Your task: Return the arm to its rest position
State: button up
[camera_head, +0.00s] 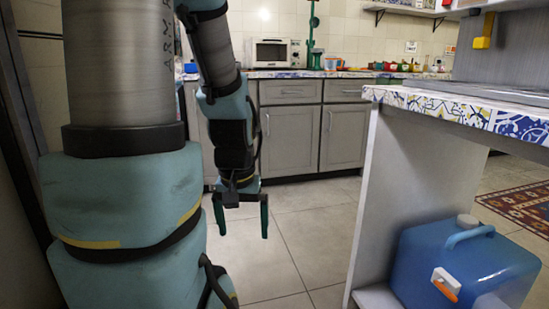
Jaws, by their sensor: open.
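My gripper (243,218) hangs in the middle left of the head view, fingers pointing down. The two fingers are apart with nothing between them, and floor tiles show behind. My arm (227,110) reaches down from the top of the picture, with its large teal and grey links filling the left side. The gripper is in front of the grey cabinets and touches nothing that I can see.
A table (480,109) with a patterned edge stands at the right, with a blue water container (430,262) beneath it. Grey cabinets (291,138) run along the back, with a white microwave (277,52) on the counter. A patterned rug (524,208) lies at far right. Central floor is clear.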

notch_tip(320, 180, up, 36)
jog(key=p, duration=3.4)
